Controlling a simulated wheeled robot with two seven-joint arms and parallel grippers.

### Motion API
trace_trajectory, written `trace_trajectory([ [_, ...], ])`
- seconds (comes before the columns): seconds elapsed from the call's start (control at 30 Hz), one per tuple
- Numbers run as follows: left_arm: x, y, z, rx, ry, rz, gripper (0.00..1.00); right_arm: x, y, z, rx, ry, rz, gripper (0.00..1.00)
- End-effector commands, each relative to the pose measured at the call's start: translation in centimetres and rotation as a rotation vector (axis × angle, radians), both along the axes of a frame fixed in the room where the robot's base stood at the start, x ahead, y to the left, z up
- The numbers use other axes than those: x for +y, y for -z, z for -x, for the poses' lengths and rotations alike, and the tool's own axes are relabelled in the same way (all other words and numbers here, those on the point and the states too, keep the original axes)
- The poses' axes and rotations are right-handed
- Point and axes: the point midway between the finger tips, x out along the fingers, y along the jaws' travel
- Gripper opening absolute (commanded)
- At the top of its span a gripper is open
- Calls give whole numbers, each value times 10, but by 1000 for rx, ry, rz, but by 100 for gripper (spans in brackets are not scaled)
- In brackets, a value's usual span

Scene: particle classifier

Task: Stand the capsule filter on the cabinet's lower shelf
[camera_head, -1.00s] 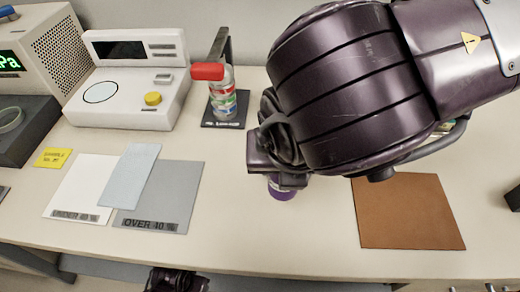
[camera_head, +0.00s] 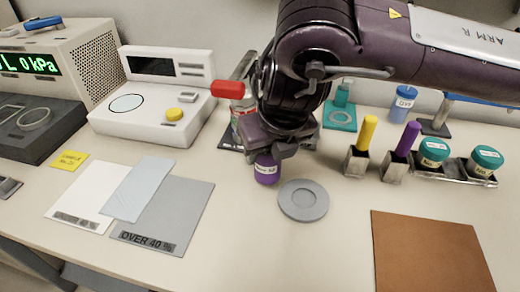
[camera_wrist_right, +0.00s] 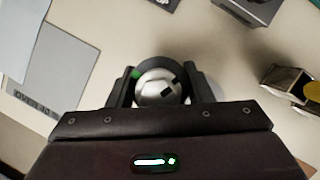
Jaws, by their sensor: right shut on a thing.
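My right gripper (camera_head: 270,148) is shut on a small purple cylinder (camera_head: 266,170) with a white label. It holds the cylinder upright over the bench, left of a round grey dish (camera_head: 303,200). I cannot tell whether the cylinder's base touches the bench. In the right wrist view, a round silvery top (camera_wrist_right: 158,88) with a dark slot and a green mark shows between the fingers. The cylinder may be the capsule filter, but its label is too small to read. The cabinet and its lower shelf do not show. My left gripper is not in view.
A red-capped clear container (camera_head: 228,90) stands close behind the gripper. Yellow (camera_head: 367,132) and purple (camera_head: 407,138) handled tools and teal-lidded jars (camera_head: 487,158) stand to the right. A brown mat (camera_head: 430,250) lies at front right. The front middle is clear.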

Motion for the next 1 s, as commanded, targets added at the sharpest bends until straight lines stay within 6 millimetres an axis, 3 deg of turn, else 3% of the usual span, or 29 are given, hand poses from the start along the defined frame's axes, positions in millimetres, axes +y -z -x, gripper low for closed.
trace_trajectory([
  [0.13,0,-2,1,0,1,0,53,11,0,-23,0,1,-1,11],
  [0.4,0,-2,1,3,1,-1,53,16,0,-39,0,1,-2,11],
  [0.47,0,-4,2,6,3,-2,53,16,10,-39,3,-1,-1,11],
  [0.53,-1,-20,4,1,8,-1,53,16,22,-38,3,-1,-1,11],
  [0.63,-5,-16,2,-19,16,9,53,16,34,-39,2,0,-2,11],
  [1.0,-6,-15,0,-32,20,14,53,16,38,-39,-1,0,-1,11],
])
